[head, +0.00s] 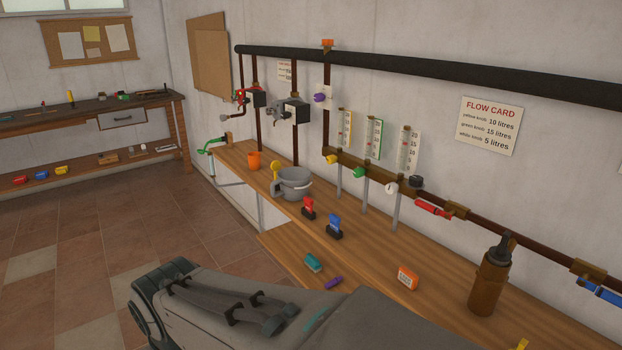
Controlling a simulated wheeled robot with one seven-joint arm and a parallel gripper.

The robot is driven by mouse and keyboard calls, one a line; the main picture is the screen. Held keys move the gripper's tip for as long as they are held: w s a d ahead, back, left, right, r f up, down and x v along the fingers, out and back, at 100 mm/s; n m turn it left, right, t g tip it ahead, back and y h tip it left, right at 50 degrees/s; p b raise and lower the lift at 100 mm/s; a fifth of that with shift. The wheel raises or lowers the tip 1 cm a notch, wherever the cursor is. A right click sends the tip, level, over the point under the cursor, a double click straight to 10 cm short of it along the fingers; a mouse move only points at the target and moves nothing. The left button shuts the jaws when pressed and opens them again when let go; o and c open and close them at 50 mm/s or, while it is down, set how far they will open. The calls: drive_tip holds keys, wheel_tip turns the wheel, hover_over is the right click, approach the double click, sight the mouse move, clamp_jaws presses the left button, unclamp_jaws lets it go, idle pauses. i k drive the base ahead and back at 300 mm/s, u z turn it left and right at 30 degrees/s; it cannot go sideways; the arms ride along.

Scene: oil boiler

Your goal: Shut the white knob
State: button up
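The white knob (391,188) is a small round knob on the brass manifold (345,160) along the wall. It is the rightmost of the three coloured knobs there. The yellow knob (331,159) and the green knob (359,172) sit to its left. A clear gauge tube with a white scale (408,150) stands above the white knob, and a grey pipe (397,214) runs down below it. How far the white knob is turned is too small to tell. Part of my own arm fills the bottom of the view; my gripper is not in view.
A wooden bench (375,255) runs under the pipes. On it stand a grey pot (294,185), red and blue clips (334,227), an orange box (407,278) and a brown bottle (487,283). A red-handled valve (432,209) is right of the white knob. A flow card (490,124) hangs above.

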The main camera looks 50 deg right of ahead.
sight(391, 188)
drive_tip(key=z, duration=0.8)
drive_tip(key=i, duration=1.15)
drive_tip(key=z, duration=1)
